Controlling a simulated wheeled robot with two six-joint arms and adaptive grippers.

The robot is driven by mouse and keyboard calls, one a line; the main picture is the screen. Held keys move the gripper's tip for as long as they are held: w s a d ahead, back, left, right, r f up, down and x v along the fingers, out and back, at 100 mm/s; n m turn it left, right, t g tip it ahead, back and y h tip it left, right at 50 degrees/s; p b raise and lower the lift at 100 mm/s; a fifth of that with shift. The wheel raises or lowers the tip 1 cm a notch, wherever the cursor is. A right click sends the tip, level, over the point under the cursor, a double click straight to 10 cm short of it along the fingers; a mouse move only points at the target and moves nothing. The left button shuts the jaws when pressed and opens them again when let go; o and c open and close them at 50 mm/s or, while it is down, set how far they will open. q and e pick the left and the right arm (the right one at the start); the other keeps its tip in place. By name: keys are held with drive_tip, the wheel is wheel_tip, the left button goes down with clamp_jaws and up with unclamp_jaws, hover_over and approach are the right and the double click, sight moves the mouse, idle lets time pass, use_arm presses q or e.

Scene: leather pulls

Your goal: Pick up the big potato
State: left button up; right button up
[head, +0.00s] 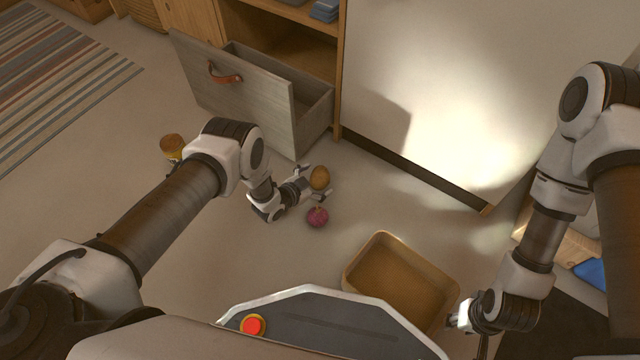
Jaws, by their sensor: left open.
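A brown potato (320,177) lies on the floor in front of the open drawer. My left gripper (314,186) is open and low at the floor, with its fingers beside the potato. One finger is close to the potato's left side, and I cannot tell whether they touch. My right gripper (468,326) hangs at the lower right beside the tan bin, and its fingers are too small and partly hidden to read.
A purple-red onion (317,217) lies just below the potato. An empty-looking tan bin (392,272) stands to the lower right. A grey drawer (240,98) with a leather pull hangs open behind. A yellow-brown object (172,146) stands left of my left arm.

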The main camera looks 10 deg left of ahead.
use_arm(q)
drive_tip(key=shift+w+d+f, duration=0.1)
drive_tip(key=shift+w+d, duration=0.05)
drive_tip(key=shift+w, duration=0.1)
drive_tip(key=shift+c, duration=0.4)
drive_tip(key=c, duration=1.4)
drive_tip(key=shift+r, duration=0.25)
